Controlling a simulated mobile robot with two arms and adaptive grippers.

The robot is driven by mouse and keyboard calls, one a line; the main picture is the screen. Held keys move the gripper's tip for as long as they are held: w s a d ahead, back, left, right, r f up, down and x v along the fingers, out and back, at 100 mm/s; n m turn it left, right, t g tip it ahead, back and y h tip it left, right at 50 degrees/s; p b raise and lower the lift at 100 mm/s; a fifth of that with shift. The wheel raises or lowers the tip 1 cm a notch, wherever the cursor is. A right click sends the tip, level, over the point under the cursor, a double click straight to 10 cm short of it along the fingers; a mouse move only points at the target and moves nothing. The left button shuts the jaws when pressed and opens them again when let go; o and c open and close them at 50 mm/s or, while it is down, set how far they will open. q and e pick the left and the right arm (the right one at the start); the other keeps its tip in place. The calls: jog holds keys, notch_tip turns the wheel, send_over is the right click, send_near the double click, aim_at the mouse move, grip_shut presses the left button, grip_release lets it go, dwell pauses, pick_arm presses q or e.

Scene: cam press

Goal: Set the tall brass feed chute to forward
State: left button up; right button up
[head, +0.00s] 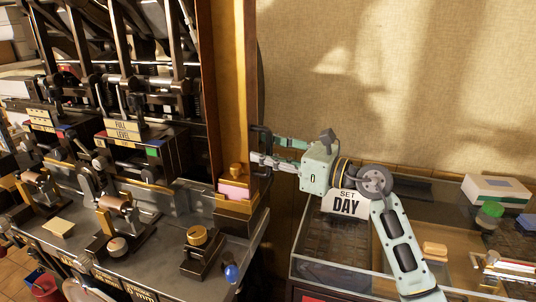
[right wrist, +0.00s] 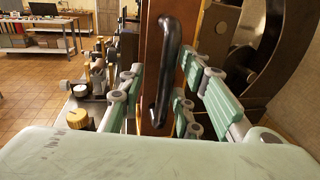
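The tall brass feed chute (head: 238,85) stands upright at the right end of the machine. A black bar handle (right wrist: 168,65) is fixed to its brown side panel (right wrist: 150,60). My right gripper (head: 262,149) reaches in from the right at the handle. In the right wrist view my right gripper (right wrist: 172,85) is open, with green-padded fingers on both sides of the handle and gaps visible on each side. Whether a fingertip touches the panel cannot be told. My left gripper is not in view.
A pink block (head: 234,190) sits at the chute's foot. A brass knob (head: 197,236) and a blue ball knob (head: 231,273) are on the bench front. A glass-topped case (head: 330,240) lies under my right arm, with a SET DAY sign (head: 346,204). A wall stands behind.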

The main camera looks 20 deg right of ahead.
jog(key=v, duration=1.2)
jog(key=shift+r, duration=0.1)
